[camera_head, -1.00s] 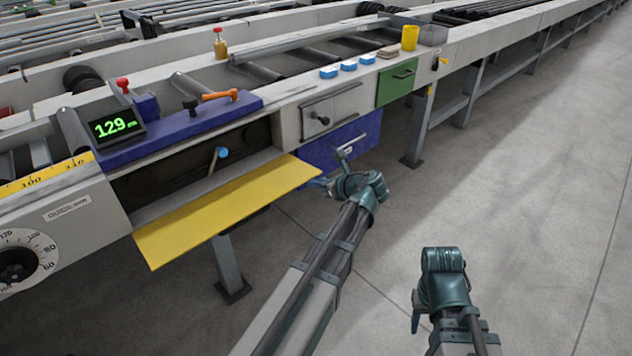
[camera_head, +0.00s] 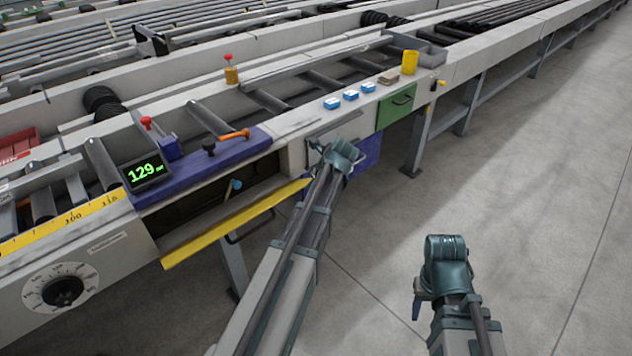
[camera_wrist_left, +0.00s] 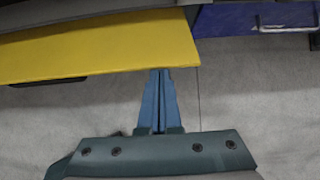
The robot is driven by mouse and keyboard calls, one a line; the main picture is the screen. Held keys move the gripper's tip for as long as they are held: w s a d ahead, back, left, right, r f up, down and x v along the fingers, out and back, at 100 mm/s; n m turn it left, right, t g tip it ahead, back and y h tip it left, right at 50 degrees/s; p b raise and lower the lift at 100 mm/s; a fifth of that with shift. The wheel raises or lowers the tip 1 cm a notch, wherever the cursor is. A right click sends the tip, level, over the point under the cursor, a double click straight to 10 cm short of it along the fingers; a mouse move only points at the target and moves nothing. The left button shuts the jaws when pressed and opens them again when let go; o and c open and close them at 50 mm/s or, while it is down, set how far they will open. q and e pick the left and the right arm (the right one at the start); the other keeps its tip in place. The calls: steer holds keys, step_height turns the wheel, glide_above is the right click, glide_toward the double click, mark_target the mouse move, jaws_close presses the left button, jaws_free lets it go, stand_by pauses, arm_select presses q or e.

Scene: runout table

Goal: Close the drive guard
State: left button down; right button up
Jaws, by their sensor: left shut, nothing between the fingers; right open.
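The drive guard is a long yellow flap (camera_head: 235,224) along the front of the table. In the head view it shows nearly edge-on as a narrow strip, with the dark opening (camera_head: 205,207) visible above and behind it. A dark loop handle (camera_head: 252,228) hangs under it. In the left wrist view the guard (camera_wrist_left: 95,48) spans the upper left. My left gripper (camera_wrist_left: 159,74) is shut and empty, its tips at the guard's lower edge near the right end; contact is unclear. My right gripper (camera_head: 417,308) is open over the floor, away from the table.
A blue-knobbed lever (camera_head: 236,186) stands in the opening. A blue drawer (camera_head: 366,155) with a handle (camera_wrist_left: 287,28) is right of the guard, below a grey panel. A green drawer (camera_head: 396,105) is further right. Free floor lies on the right.

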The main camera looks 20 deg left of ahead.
arm_select(q)
steer(key=a+r+h+p, duration=0.1)
steer(key=p, duration=0.1)
steer(key=w+a+r+h+p, duration=0.1)
steer(key=a+r+p, duration=0.1)
steer(key=w+a+r+g+h+p, duration=0.1)
steer(key=r+p, duration=0.1)
steer(key=shift+a+r, duration=0.1)
steer(key=shift+a, duration=0.05)
steer(key=w+a+r+g+h+p, duration=0.1)
steer(key=w+a+r+h+p, duration=0.1)
steer(key=a, duration=0.5)
steer(key=shift+w+a+r+p, duration=0.35)
steer(key=shift+w+r+p, duration=0.1)
steer(key=shift+p, duration=0.4)
steer(key=shift+d, duration=0.15)
